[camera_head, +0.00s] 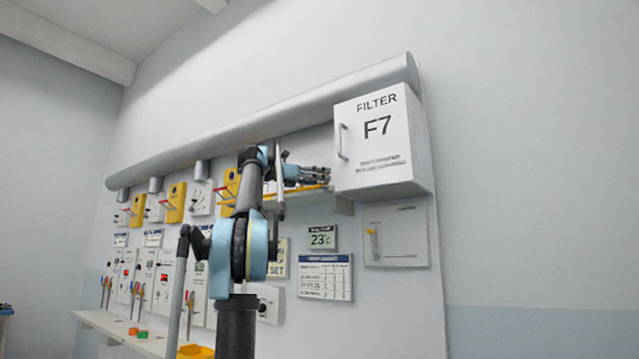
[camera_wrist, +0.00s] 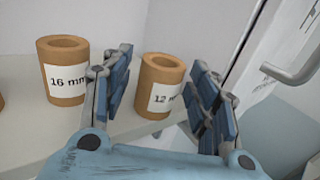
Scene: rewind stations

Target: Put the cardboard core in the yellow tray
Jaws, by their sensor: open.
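In the wrist view two brown cardboard cores stand upright on a pale shelf (camera_wrist: 112,122). One core, labelled 16 mm (camera_wrist: 63,70), is at the left, outside my left finger. The other, labelled 12 mm (camera_wrist: 160,84), shows between my fingers. My gripper (camera_wrist: 161,80) is open, with blue-padded fingers to either side of this core; I cannot tell whether they touch it. In the head view my gripper (camera_head: 325,174) is raised at the wall shelf, left of the filter box. A yellow tray (camera_head: 195,352) shows partly at the bottom edge, cut off by the frame.
A white filter box marked F7 (camera_head: 378,140) sits right of the shelf; its handle (camera_wrist: 290,68) is close by in the wrist view. A grey pipe (camera_head: 270,115) runs above. A lower ledge (camera_head: 120,328) holds small coloured items. A sliver of another brown object shows at the wrist view's left edge.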

